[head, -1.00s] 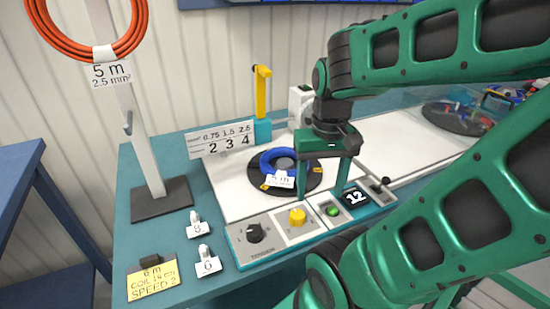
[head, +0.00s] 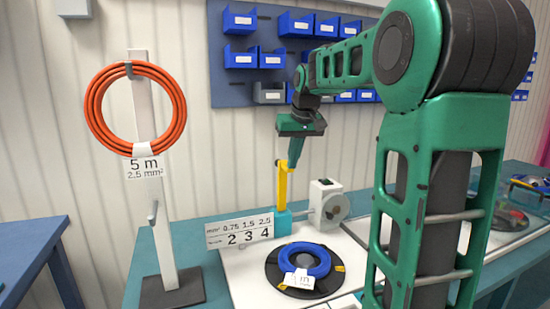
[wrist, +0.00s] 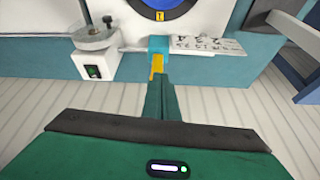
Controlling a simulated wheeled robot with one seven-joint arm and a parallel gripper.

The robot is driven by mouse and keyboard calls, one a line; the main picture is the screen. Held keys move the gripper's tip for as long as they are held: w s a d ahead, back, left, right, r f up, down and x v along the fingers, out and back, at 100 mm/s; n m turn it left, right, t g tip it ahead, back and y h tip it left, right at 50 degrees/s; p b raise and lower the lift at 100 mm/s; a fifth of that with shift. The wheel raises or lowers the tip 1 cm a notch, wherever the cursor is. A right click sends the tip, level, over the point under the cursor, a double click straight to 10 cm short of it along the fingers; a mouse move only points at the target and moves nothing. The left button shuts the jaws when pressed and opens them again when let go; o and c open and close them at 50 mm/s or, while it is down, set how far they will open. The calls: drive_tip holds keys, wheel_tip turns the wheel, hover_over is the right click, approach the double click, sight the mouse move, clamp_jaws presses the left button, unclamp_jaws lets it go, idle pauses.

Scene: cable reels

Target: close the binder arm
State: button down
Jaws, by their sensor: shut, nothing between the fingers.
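The binder arm (head: 283,188) is yellow and stands upright on a teal block (head: 281,221) behind the turntable. My gripper (head: 292,162) is shut and empty, pointing down at the top of the binder arm. Its fingers overlap the arm's upper end in the head view; I cannot tell whether they touch it. In the wrist view, the closed fingers (wrist: 160,84) hide part of the binder arm (wrist: 157,64), and yellow shows just beyond their tips. A blue cable coil (head: 304,263) with a white label lies on the black turntable (head: 329,283).
A white box with a grey wheel (head: 330,203) stands right of the binder arm. A number sign (head: 239,231) stands to its left. An orange coil (head: 97,108) hangs on a post at the left. Blue bins (head: 240,21) line the wall behind.

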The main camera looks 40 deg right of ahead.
drive_tip(key=w+d+r+n+t, duration=0.1)
drive_tip(key=w+d+r, duration=0.15)
drive_tip(key=w, duration=0.45)
drive_tip(key=w+d+r+n+t, duration=0.1)
drive_tip(key=w+d+r, duration=0.1)
drive_tip(key=w+r, duration=0.3)
drive_tip(key=w+a+x, duration=0.1)
drive_tip(key=x, duration=1.1)
drive_tip(key=shift+s+a, duration=0.15)
drive_tip(key=shift+s, duration=2.15)
